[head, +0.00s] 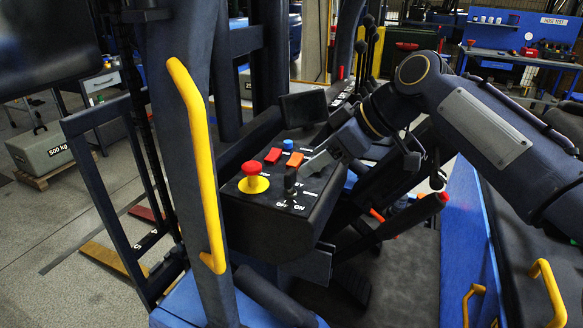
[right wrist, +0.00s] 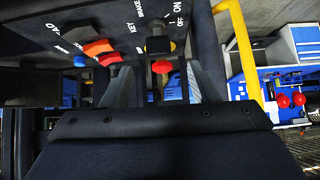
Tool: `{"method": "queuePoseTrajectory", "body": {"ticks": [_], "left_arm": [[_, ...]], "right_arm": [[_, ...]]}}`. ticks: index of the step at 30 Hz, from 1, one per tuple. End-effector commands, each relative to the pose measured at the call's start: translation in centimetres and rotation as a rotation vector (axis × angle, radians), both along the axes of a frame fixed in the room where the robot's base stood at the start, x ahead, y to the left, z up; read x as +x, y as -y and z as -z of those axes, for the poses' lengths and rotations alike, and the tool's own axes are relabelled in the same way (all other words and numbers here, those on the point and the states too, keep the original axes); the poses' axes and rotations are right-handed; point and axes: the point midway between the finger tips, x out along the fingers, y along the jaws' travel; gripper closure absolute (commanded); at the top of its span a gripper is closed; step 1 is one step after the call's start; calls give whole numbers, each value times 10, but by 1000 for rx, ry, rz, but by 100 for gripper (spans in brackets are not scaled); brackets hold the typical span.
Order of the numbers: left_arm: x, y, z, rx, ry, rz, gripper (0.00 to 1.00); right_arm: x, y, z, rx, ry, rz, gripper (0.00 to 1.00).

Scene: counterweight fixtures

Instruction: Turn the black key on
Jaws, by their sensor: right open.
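The black key (head: 290,181) stands upright on the sloped dark control panel (head: 262,212), by the white OFF and ON marks. My right gripper (head: 303,168) reaches in from the right, its fingertips at or very near the key. In the right wrist view the fingers (right wrist: 160,72) are apart, one on each side of the line to the key (right wrist: 158,45). The key shows beyond the tips, and I cannot tell whether either finger touches it. The key's exact turn angle is hard to read. My left gripper is not in view.
A red mushroom button on a yellow base (head: 254,185) sits left of the key. Red (head: 273,156) and orange (head: 295,160) switches and a blue knob (head: 288,145) lie behind. A yellow handrail (head: 200,160) rises at the left; levers (head: 362,50) stand behind the panel.

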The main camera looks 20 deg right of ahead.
Motion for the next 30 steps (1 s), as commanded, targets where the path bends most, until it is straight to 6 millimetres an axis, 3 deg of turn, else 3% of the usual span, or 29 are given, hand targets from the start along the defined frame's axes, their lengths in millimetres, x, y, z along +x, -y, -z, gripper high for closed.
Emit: {"method": "queuePoseTrajectory", "body": {"ticks": [5,18,28,30], "left_arm": [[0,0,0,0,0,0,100],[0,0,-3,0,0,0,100],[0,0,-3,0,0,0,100],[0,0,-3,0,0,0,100]], "right_arm": [[10,-6,4,-8,11,-21,45],[42,-34,47,-7,12,-16,45],[45,-36,51,-8,14,-15,45],[45,-36,51,-8,14,-15,53]]}}
